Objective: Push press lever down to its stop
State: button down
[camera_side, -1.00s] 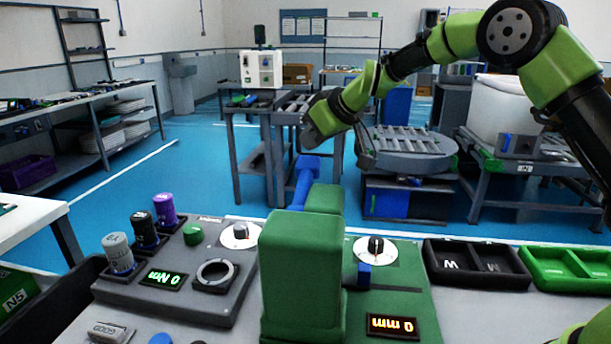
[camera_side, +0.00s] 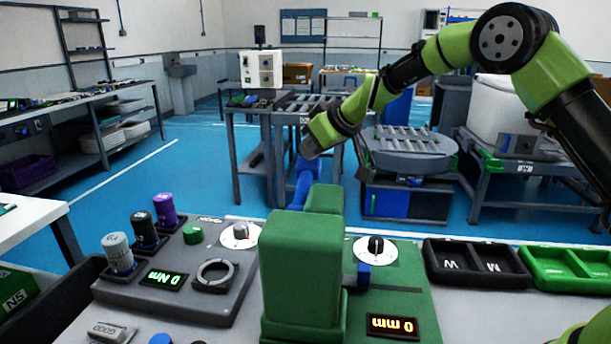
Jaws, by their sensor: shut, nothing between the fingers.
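The green press (camera_side: 300,270) stands at the front middle of the bench. Its blue press lever (camera_side: 302,184) rises behind the press body, and its lower end is hidden by the press. My gripper (camera_side: 309,151) is shut and empty, just above the lever's upper end and partly covering it. I cannot tell whether they touch. The press display (camera_side: 392,326) reads 0 mm, mirrored and upside down in this view.
Left of the press is a grey station with a 0 Nm display (camera_side: 163,279), a ring (camera_side: 215,277) and several cylinders. A black two-part tray (camera_side: 475,264) and a green tray (camera_side: 570,268) lie to the right.

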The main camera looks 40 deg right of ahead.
aim_at(317, 165)
jog(key=shift+f, duration=2.3)
notch_tip(317, 165, up, 14)
jog(key=shift+f, duration=0.25)
